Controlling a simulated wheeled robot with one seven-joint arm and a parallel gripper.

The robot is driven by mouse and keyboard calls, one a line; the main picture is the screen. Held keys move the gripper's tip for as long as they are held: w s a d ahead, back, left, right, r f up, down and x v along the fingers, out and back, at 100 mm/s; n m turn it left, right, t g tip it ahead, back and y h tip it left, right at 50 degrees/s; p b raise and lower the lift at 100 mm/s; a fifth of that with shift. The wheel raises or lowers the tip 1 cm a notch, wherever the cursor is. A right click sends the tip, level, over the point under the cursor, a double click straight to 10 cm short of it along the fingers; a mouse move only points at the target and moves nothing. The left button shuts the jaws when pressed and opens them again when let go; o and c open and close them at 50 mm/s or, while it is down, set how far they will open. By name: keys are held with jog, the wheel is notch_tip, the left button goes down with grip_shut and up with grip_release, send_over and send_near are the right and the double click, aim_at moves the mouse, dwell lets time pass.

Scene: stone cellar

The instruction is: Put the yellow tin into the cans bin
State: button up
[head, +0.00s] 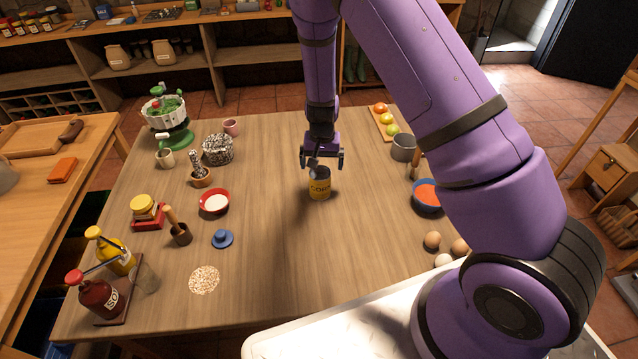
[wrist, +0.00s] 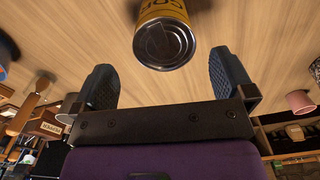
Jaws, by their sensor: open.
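The yellow tin (head: 319,189) stands upright in the middle of the wooden table (head: 290,255). It has a dark band and lettering on its side. My gripper (head: 321,160) is open above the tin and slightly behind it, pointing down. In the wrist view the tin (wrist: 165,40) shows its grey lid and yellow side, beyond and between the two spread fingers of my gripper (wrist: 166,82). The fingers do not appear to touch it. I cannot make out a bin marked for cans in either view.
A blue bowl of orange contents (head: 428,194) and a grey pot (head: 403,148) stand right. The table around the tin is clear.

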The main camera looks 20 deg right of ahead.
aim_at(320, 174)
jog(key=shift+s+a+f, duration=0.1)
jog(key=shift+a+f, duration=0.1)
jog(key=shift+f, duration=1.6)
jog(key=shift+s+a+f, duration=0.1)
jog(key=shift+a+f, duration=0.05)
jog(key=shift+f, duration=1.65)
jog(key=c, duration=1.1)
jog(key=shift+r, duration=0.2)
jog(key=shift+r, duration=0.2)
notch_tip(320, 174, up, 3)
jog(key=shift+s+r, duration=0.1)
jog(key=shift+s, duration=0.05)
jog(key=s, duration=1)
jog(key=s+r, duration=0.1)
jog(key=s, duration=0.4)
jog(key=shift+s+d, duration=0.2)
jog(key=shift+s, duration=0.05)
